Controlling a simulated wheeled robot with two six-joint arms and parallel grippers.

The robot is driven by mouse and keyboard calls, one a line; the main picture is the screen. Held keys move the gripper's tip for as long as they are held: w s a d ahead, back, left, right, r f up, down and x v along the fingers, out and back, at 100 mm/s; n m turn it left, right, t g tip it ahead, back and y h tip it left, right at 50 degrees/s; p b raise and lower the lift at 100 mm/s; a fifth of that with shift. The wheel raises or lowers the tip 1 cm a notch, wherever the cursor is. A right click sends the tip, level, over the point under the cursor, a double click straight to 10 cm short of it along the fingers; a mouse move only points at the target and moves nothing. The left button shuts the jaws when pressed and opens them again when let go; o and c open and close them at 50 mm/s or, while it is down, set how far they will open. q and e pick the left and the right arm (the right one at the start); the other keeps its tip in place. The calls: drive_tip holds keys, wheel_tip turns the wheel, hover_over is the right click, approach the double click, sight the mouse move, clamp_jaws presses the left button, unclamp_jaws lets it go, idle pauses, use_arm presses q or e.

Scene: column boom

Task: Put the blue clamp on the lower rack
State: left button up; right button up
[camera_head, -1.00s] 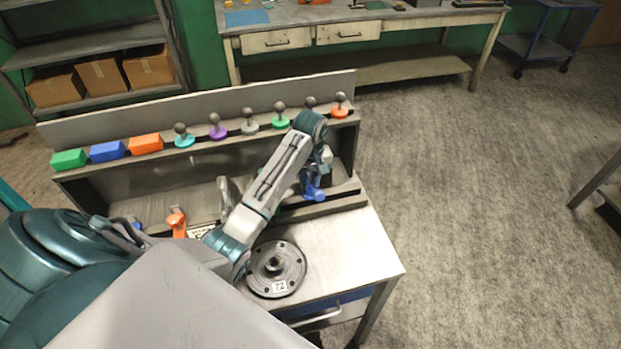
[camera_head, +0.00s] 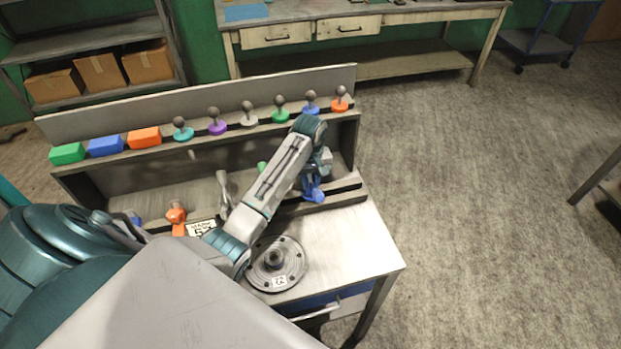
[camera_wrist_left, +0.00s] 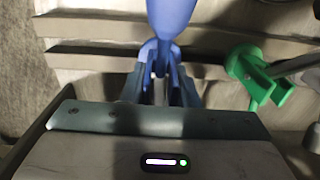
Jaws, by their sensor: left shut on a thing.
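The blue clamp (camera_head: 313,188) is in my left gripper (camera_head: 320,168), over the right part of the lower rack (camera_head: 345,188). In the left wrist view the clamp (camera_wrist_left: 171,16) stands out beyond the fingers (camera_wrist_left: 160,88), which are closed around its near part. The ledges of the rack (camera_wrist_left: 95,27) run behind it. I cannot tell whether the clamp touches the rack. My forearm hides part of the rack in the head view. My right gripper is not in view.
A green clamp (camera_wrist_left: 258,78) is close to the right of the gripper in the wrist view. An orange clamp (camera_head: 176,214) stands farther left on the rack. Knobbed pieces and coloured blocks line the upper shelf (camera_head: 240,128). A round flange (camera_head: 292,258) lies on the tabletop.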

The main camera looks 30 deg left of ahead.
use_arm(q)
drive_tip(key=shift+f, duration=0.6)
drive_tip(key=shift+f, duration=0.15)
drive_tip(key=o, duration=0.7)
drive_tip(key=shift+r+p, duration=0.45)
drive_tip(key=shift+r, duration=3.3)
drive_tip(key=o, duration=0.6)
